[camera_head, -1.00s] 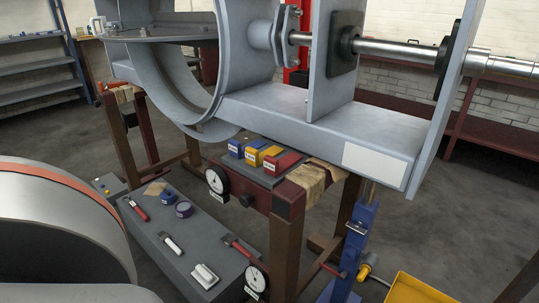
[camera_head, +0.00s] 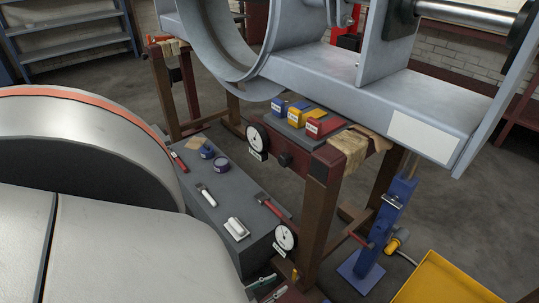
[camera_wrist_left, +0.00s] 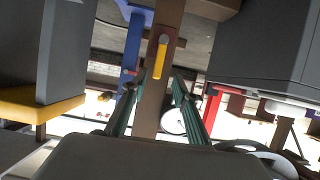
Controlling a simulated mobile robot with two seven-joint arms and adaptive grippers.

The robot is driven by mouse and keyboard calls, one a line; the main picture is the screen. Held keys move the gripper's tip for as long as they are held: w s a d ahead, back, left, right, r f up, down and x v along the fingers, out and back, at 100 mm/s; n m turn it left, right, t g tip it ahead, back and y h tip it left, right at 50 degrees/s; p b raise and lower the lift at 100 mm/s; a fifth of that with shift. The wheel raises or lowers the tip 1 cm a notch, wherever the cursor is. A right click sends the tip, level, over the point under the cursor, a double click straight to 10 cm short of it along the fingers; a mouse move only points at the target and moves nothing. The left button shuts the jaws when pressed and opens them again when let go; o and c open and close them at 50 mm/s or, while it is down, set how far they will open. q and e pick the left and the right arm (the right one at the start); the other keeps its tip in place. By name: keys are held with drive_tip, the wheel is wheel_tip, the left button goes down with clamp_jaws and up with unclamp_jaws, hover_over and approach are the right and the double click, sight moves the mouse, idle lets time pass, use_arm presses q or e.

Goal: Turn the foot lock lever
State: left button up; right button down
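The foot lock lever (camera_wrist_left: 160,58), a yellow grip on a dark red plate, sits on a brown stand leg in the left wrist view. A small yellow piece (camera_head: 295,275) low on the near stand leg in the head view looks like the same lever. My left gripper (camera_wrist_left: 159,80) is open. Its two green fingers point toward the leg, one each side of the lever's line, with nothing held between them. In the head view its fingertips (camera_head: 268,287) show at the bottom edge, left of the leg. My right gripper is not in view.
A grey bench (camera_head: 215,205) with hand tools stands left of the stand leg. A dial gauge (camera_head: 285,238) hangs close above the left fingers. A blue jack (camera_head: 380,235) and a yellow bin (camera_head: 450,280) stand to the right. Open floor lies beyond.

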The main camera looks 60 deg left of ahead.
use_arm(q)
drive_tip(key=shift+v, duration=1.3)
